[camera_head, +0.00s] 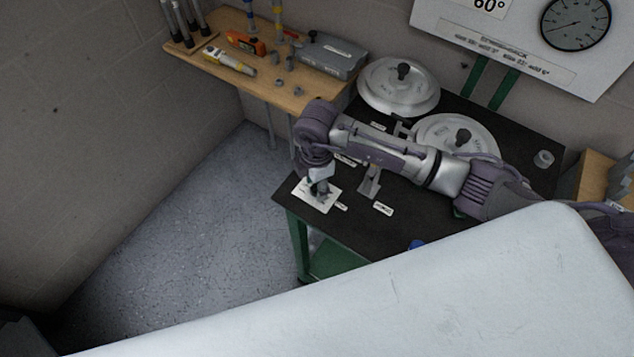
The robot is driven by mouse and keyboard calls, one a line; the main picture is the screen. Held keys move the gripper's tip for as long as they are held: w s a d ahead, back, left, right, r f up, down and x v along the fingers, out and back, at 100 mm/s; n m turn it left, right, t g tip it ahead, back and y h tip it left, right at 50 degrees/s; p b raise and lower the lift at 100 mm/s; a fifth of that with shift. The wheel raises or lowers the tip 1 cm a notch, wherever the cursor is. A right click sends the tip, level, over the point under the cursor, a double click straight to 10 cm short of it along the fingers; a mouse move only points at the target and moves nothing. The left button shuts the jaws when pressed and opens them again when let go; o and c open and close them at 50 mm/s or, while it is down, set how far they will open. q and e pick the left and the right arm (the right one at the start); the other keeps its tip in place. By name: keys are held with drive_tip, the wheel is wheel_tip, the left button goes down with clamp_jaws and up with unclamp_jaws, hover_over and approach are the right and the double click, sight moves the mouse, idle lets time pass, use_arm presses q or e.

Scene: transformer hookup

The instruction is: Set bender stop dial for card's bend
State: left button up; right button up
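A card reading 60° (488,6) is at the top right on a pale wall board (445,22). A strip headed SPRINGBACK (515,58) is below it; its smaller line is hard to read. A round dark gauge with a needle (575,24) is at the board's right. My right gripper (320,189) points down onto a white plate (308,200) at the black bench's left corner. The plate has small dark marks, and the gripper hides its middle, so any knob there and the finger gap are unclear. My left gripper is out of view.
Two round silver lids with black knobs (398,88) (455,136) sit on the black bench (345,215). A wooden shelf (262,88) at the upper left holds a grey case (332,57), a yellow tool (230,62) and small parts. Floor left of the bench is clear.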

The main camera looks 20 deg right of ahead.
drive_tip(key=shift+o, duration=0.4)
wheel_tip(320, 180, up, 12)
idle(0.4)
idle(0.4)
